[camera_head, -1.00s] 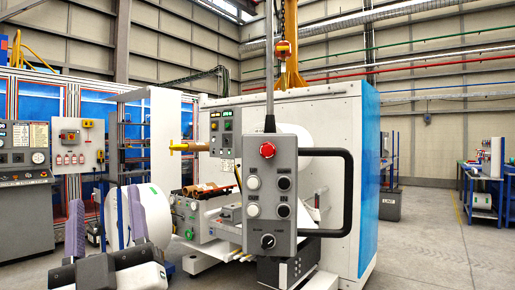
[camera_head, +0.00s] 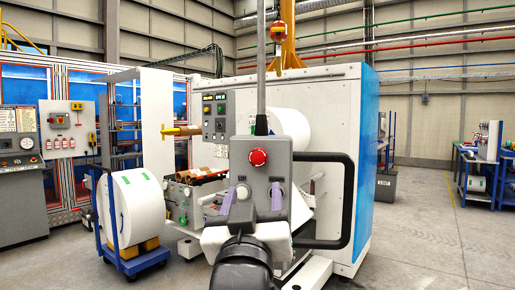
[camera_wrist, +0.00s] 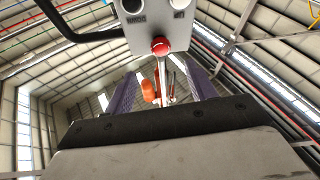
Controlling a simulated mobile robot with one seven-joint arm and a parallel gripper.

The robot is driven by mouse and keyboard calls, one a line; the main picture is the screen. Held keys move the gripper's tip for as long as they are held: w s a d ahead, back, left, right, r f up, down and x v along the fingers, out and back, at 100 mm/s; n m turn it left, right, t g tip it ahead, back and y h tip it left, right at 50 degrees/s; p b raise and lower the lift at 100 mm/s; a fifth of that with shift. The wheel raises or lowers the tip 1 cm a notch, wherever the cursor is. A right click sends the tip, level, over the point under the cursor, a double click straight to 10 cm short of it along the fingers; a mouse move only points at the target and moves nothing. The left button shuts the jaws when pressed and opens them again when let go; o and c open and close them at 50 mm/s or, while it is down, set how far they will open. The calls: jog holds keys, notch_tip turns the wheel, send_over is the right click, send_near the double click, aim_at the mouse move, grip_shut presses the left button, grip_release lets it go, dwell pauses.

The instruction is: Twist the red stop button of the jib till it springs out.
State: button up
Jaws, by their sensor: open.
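The grey control pendant (camera_head: 300,172) hangs upright from a grey pole. Its red stop button (camera_head: 258,157) is on the upper front. In the wrist view the button (camera_wrist: 160,46) shows centred sideways between my two purple fingers, on the pendant's face (camera_wrist: 150,28). My gripper (camera_head: 252,194) is open and empty, in front of the pendant and below the button in the head view. The fingers stand apart, with clear space between them in the wrist view (camera_wrist: 160,80). No contact with the button shows. My arm hides the pendant's lower part.
A black handle (camera_head: 348,205) juts from the pendant's right side. A large white machine (camera_head: 345,120) stands behind it. A blue cart (camera_head: 140,262) with a white roll (camera_head: 138,207) is at the left. Open floor lies at the right.

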aim_at(258, 161)
jog(key=p+x, duration=0.7)
jog(key=x, duration=0.3)
jog(key=shift+w+r, duration=0.15)
jog(key=shift+w, duration=0.15)
jog(key=c, duration=1)
